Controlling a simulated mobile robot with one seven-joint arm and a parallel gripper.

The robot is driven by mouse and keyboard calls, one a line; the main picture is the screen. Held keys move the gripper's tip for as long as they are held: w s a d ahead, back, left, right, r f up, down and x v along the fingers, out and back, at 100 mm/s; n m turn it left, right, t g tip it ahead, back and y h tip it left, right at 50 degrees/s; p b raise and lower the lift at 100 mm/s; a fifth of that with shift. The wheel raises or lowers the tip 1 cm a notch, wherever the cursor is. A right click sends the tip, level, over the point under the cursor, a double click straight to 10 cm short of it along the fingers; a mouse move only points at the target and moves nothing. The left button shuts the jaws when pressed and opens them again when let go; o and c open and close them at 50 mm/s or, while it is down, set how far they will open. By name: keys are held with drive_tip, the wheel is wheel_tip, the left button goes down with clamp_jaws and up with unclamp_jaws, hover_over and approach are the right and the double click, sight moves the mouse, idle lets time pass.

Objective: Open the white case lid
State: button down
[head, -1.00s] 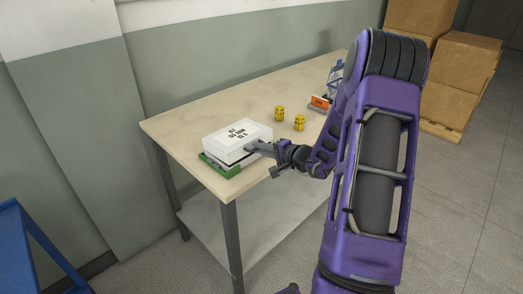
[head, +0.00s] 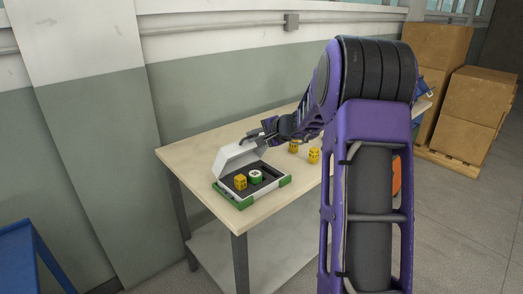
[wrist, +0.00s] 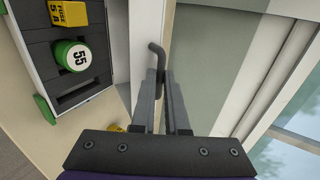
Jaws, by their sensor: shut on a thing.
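The white case lid (head: 238,152) stands tilted up at the back of the case, whose dark tray (head: 269,187) has green corners and sits on the table. Inside the case are a yellow block (head: 240,182) and a green round piece with a white top (head: 256,176). The wrist view shows the green piece, marked 55 (wrist: 72,56), and the yellow block (wrist: 68,13) in slots. My gripper (head: 262,137) is at the lid's raised edge. In the wrist view its fingers (wrist: 163,82) are shut on a grey bent handle (wrist: 157,50).
Two yellow blocks (head: 313,156) stand on the table (head: 190,160) to the right of the case. The wall runs behind the table. Stacked cardboard boxes (head: 455,115) stand at the right, and a blue frame (head: 35,258) at lower left.

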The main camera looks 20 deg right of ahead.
drive_tip(key=shift+w+a+r, duration=0.2)
drive_tip(key=shift+w, duration=0.3)
drive_tip(key=shift+w+a+r, duration=0.15)
drive_tip(key=shift+w+r, duration=0.1)
drive_tip(key=shift+w, duration=0.2)
drive_tip(key=shift+w+a+r, duration=0.2)
drive_tip(key=shift+w, duration=0.3)
drive_tip(key=c, duration=0.9)
unclamp_jaws()
drive_tip(key=v, duration=1.7)
drive_tip(key=shift+s+d+r+b, duration=0.1)
drive_tip(key=shift+s+b, duration=0.1)
drive_tip(key=shift+b, duration=0.15)
